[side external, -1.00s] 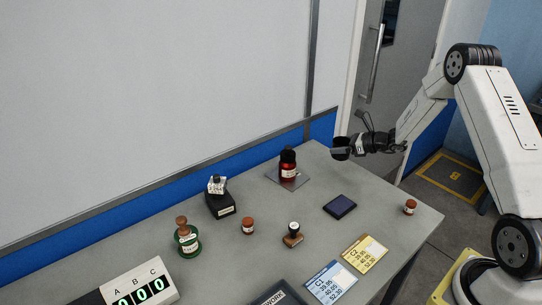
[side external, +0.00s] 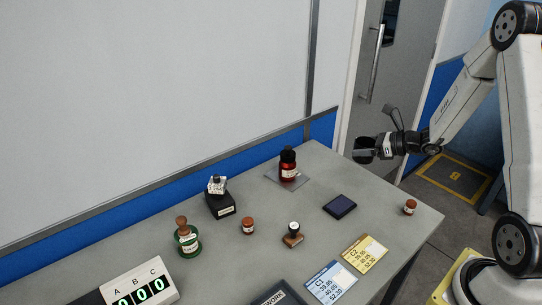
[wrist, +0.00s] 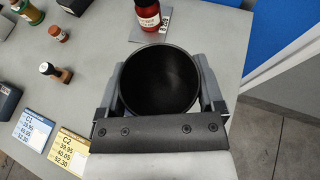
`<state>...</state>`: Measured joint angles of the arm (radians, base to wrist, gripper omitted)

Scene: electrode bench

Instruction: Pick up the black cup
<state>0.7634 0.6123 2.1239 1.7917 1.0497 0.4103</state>
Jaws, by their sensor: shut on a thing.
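The black cup (wrist: 160,80) is held upright between the fingers of my gripper (wrist: 163,92) in the wrist view. Its open round mouth faces the camera and its dark inside looks empty. In the side view the black cup (side external: 363,149) sits at the tip of my gripper (side external: 365,151), in the air near the table's far right edge. My gripper is shut on it, and the cup is clear of the table top.
The grey table (side external: 240,265) holds a red bottle (side external: 288,166) on a grey plate, a dark ink pad (side external: 340,206), a wooden stamp (side external: 292,234), small brown jars (side external: 410,207), a green-based stamp (side external: 187,238) and price cards (side external: 365,253). A wall (side external: 200,90) stands behind the table.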

